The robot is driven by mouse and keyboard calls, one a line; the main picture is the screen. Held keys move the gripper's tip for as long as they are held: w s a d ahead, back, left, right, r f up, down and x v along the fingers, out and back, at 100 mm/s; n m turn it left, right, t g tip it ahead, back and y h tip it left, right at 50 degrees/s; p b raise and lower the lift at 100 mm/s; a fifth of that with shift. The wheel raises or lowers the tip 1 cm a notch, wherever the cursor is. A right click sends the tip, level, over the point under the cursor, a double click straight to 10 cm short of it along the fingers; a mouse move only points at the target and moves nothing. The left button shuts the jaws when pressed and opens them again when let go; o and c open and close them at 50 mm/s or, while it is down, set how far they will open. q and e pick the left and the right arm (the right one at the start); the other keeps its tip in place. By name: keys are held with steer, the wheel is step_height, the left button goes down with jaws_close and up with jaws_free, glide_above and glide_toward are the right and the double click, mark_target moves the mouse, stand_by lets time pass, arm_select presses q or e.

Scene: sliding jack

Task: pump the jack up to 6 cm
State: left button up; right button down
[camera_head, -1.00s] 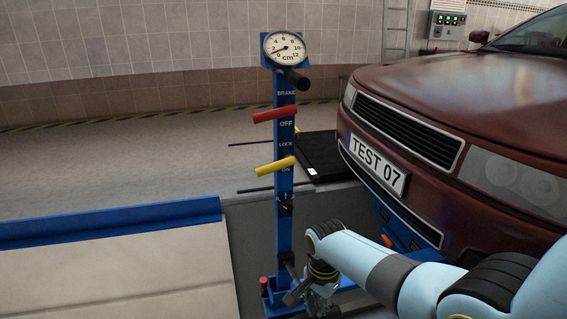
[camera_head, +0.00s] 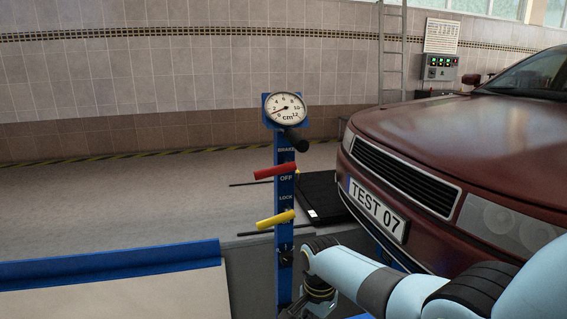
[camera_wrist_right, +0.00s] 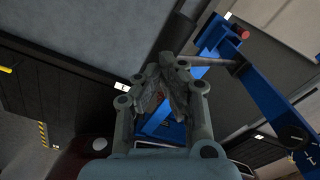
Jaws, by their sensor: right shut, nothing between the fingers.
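The blue jack column (camera_head: 284,182) stands left of the car. Its round gauge (camera_head: 286,108) is marked in cm, with the needle low, near the 0 to 2 end. A black handle (camera_head: 296,140) sits under the gauge. The red lever (camera_head: 275,171) is beside the brake label and "OFF"; the yellow lever (camera_head: 276,219) is below the lock label. My right gripper (camera_wrist_right: 165,88) is shut and empty in the wrist view. A grey rod (camera_wrist_right: 207,61) on the blue jack frame (camera_wrist_right: 265,100) shows beyond it; I cannot tell whether they touch. My left gripper is out of view.
The dark red car (camera_head: 450,150) with plate "TEST 07" fills the right side. A blue-edged platform (camera_head: 110,264) is at the lower left. A black mat (camera_head: 318,196) lies behind the column. A wall control box (camera_head: 440,67) is at the back.

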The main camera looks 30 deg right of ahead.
stand_by(0.4)
